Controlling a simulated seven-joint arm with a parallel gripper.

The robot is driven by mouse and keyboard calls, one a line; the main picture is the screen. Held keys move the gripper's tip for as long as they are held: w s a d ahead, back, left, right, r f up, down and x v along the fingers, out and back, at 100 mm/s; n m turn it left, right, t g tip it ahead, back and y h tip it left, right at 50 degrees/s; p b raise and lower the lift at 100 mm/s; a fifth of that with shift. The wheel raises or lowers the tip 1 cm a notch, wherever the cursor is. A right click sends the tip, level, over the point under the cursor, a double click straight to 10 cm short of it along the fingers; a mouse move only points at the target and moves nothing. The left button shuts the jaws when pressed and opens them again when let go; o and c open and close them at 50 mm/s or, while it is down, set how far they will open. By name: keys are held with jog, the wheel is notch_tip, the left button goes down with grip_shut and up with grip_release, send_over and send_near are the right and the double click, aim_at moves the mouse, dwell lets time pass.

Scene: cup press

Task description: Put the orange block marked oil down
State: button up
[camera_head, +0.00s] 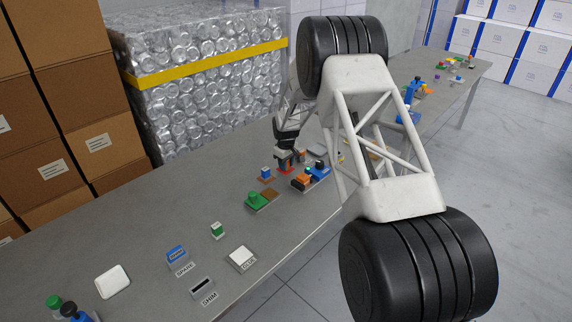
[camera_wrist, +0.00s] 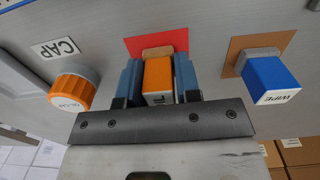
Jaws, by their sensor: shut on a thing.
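In the wrist view, my gripper (camera_wrist: 158,85) is shut on the orange block (camera_wrist: 158,76), with one blue finger on each side of it. Part of a dark marking shows on the block's pale near end, but I cannot read it fully. Beyond the block, a red pad (camera_wrist: 138,45) lies on the grey table. The block is over this pad; I cannot tell whether it touches it. In the head view, my gripper (camera_head: 285,158) is low over the table's middle, where the red pad (camera_head: 285,171) shows beneath it.
In the wrist view, a blue block marked WIPE (camera_wrist: 271,79) stands right on a brown pad (camera_wrist: 242,47). An orange cap (camera_wrist: 72,92) sits left by a CAP label (camera_wrist: 58,48). In the head view, a green piece (camera_head: 257,200) stands nearer.

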jog(key=shift+f, duration=0.1)
jog(key=o, duration=0.9)
notch_tip(320, 180, up, 12)
jog(key=shift+r, duration=0.1)
dwell(0.5)
dwell(0.7)
